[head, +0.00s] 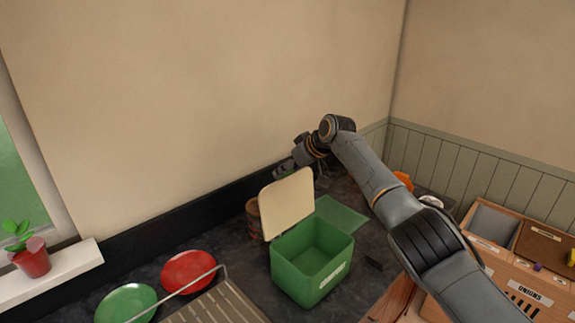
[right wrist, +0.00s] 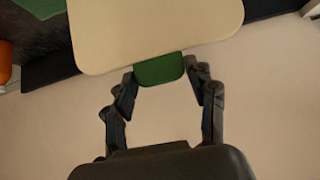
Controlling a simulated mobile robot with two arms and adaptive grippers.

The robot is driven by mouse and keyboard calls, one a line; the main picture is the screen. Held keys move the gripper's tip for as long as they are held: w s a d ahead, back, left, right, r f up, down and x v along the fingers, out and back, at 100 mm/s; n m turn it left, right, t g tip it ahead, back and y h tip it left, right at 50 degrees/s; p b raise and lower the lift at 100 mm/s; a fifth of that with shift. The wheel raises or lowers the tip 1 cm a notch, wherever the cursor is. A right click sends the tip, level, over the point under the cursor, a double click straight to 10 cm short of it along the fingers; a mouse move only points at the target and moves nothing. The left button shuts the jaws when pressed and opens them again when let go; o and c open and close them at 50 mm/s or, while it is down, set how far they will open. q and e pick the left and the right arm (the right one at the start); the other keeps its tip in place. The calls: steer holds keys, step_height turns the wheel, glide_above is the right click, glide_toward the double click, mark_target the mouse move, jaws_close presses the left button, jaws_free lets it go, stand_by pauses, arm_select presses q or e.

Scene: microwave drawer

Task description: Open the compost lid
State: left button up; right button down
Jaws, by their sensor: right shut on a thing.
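The green compost bin (head: 312,262) stands on the dark counter with a small white label on its front. Its cream lid (head: 287,203) is raised, standing roughly upright at the bin's back left edge, so the bin's inside shows. My right gripper (head: 284,170) is at the lid's top edge. In the right wrist view the lid (right wrist: 155,30) fills the top, and my right gripper (right wrist: 160,75) is shut on its green tab (right wrist: 159,71), one finger at each side. My left gripper is not in view.
A flat green sheet (head: 342,215) lies behind the bin. A brown round container (head: 253,212) is at its left. Red (head: 187,270) and green (head: 128,302) plates and a slatted rack (head: 215,307) lie at front left. A wooden crate (head: 530,287) stands at right.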

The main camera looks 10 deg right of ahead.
steer(key=shift+w+r, duration=0.1)
steer(key=shift+r, duration=0.3)
steer(key=c, duration=0.7)
jaws_free()
steer(key=shift+o, duration=1.3)
steer(key=shift+s+f, duration=0.1)
steer(key=shift+s, duration=0.15)
steer(key=v, duration=1.2)
